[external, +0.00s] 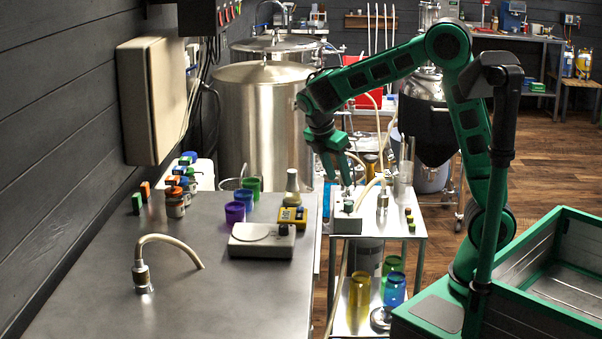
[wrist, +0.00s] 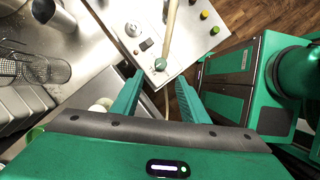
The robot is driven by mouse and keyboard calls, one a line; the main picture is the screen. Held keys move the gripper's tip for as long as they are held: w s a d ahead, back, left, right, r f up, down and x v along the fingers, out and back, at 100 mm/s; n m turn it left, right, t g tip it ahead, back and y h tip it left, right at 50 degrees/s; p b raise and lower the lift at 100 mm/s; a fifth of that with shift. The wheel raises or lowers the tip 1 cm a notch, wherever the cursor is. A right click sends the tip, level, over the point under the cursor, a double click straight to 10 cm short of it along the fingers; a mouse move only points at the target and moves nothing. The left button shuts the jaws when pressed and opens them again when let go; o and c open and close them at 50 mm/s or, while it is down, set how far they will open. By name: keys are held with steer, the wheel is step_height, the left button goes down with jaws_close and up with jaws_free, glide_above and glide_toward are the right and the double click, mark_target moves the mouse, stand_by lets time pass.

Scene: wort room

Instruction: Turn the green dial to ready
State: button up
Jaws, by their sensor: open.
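In the wrist view the green dial (wrist: 160,64) is just beyond and between my fingertips. Its markings, including any ready mark, are too small to read. My gripper (external: 340,182) is above the white box, fingers pointing down. In the wrist view my gripper (wrist: 158,80) has its two green fingers spread apart, with nothing between them. I cannot tell that either finger touches the dial.
A beige hose (wrist: 171,30) runs close by the dial. Small coloured caps (wrist: 214,30) stand right of it. A clear cylinder (external: 406,172) is on the cart.

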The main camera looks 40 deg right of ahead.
mark_target(348, 203)
steer(key=x, duration=1)
jaws_close()
